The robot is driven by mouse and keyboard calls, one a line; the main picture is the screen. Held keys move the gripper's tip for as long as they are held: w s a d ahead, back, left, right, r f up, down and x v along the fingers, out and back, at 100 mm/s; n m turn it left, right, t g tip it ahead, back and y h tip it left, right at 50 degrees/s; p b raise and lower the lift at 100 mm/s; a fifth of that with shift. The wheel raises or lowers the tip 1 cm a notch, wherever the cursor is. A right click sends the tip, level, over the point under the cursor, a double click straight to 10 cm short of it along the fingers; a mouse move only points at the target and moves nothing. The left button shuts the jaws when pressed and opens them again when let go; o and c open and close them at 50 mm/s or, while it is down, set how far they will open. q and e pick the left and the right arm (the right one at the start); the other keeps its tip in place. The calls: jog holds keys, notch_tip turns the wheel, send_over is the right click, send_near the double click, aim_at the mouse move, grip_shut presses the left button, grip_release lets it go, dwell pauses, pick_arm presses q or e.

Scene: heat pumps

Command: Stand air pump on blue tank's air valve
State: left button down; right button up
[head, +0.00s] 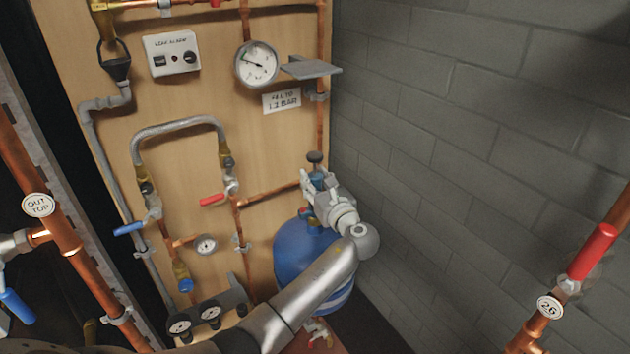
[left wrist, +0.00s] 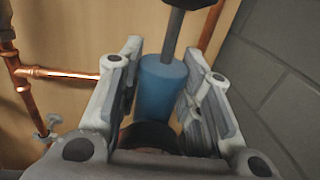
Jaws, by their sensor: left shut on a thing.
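The blue tank (head: 290,262) stands low against the wooden panel, with my left arm crossing in front of its right side. The air pump (left wrist: 162,88) is a blue cylinder with a dark rod and black handle on top. My left gripper (head: 316,188) is shut on the pump above the tank top. In the head view only the pump's blue upper part (head: 317,179) and black knob show. The pump looks roughly upright. Its foot and the tank's air valve are hidden, so I cannot tell whether they touch. My right gripper is not in view.
A grey shelf (head: 311,68) and pressure gauge (head: 257,64) are on the panel above. A red-handled valve (head: 213,199) and copper pipe (head: 270,195) lie left of the gripper. A grey block wall (head: 450,150) stands close on the right.

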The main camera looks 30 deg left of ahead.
pick_arm(q)
jog(key=shift+f, duration=0.75)
dwell(0.8)
jog(key=c, duration=0.9)
grip_release()
jog(key=shift+c, duration=0.2)
jog(key=shift+f, duration=0.15)
jog(key=shift+s+d, duration=0.1)
jog(key=shift+p+v, duration=0.8)
jog(key=shift+v, duration=0.5)
jog(key=shift+p+v, duration=1.4)
jog(key=shift+v, duration=1.45)
